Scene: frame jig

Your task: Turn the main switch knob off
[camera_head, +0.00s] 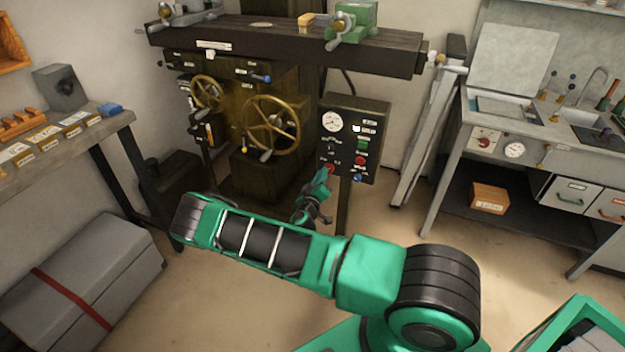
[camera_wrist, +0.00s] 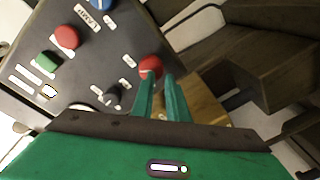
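A dark control panel (camera_head: 347,137) stands in front of the machine. A red knob (camera_head: 329,167) is at its lower left, and it also shows in the wrist view (camera_wrist: 151,66). My gripper (camera_head: 325,175) is close to this red knob. In the wrist view my gripper's two green fingers (camera_wrist: 159,79) are apart, with nothing seen between them. The left fingertip overlaps the knob's lower edge and the right one is to its right. I cannot tell whether they touch it.
The panel also has a black knob (camera_wrist: 113,95), a green button (camera_wrist: 47,61), a red button (camera_wrist: 67,37), a blue knob (camera_wrist: 103,3) and a gauge (camera_head: 332,122). Brass handwheels (camera_head: 272,125) are left of the panel. A sink bench (camera_head: 455,140) stands right.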

